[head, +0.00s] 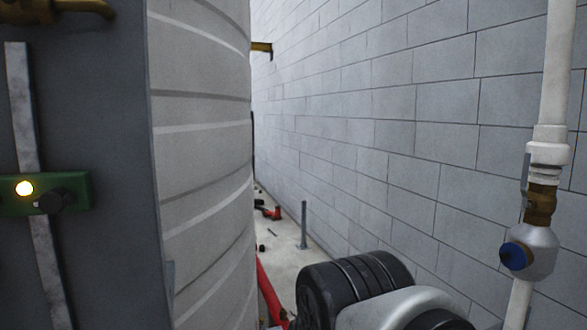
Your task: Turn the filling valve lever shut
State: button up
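A white vertical pipe (556,90) runs down the right side, in front of the block wall. A brass valve body (540,204) sits in this pipe. A thin grey lever-like strip (525,172) stands upright along the pipe's left side, just above the brass; it appears to be the valve lever, seen small and nearly edge-on. Below the brass is a grey fitting (538,250) with a blue round cap (515,256). I cannot tell for sure that this is the filling valve. My gripper is out of view; only black and grey parts of my arm show at the bottom.
A large ribbed pale tank (205,150) fills the left middle. A dark panel (110,130) with a green box (70,192) and lit lamp (24,188) stands left. Red pipe (268,290) and a grey post (303,225) stand in the narrow gap before the block wall (400,120).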

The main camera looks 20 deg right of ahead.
aim_at(527, 157)
jog(key=j+z, duration=0.1)
jog(key=z, duration=1.6)
jog(key=i+z, duration=0.2)
jog(key=z, duration=0.2)
jog(key=i+j, duration=0.2)
jog(key=i, duration=0.2)
jog(key=i+j, duration=0.2)
jog(key=i, duration=0.2)
jog(key=i+j, duration=0.2)
jog(key=i, duration=0.15)
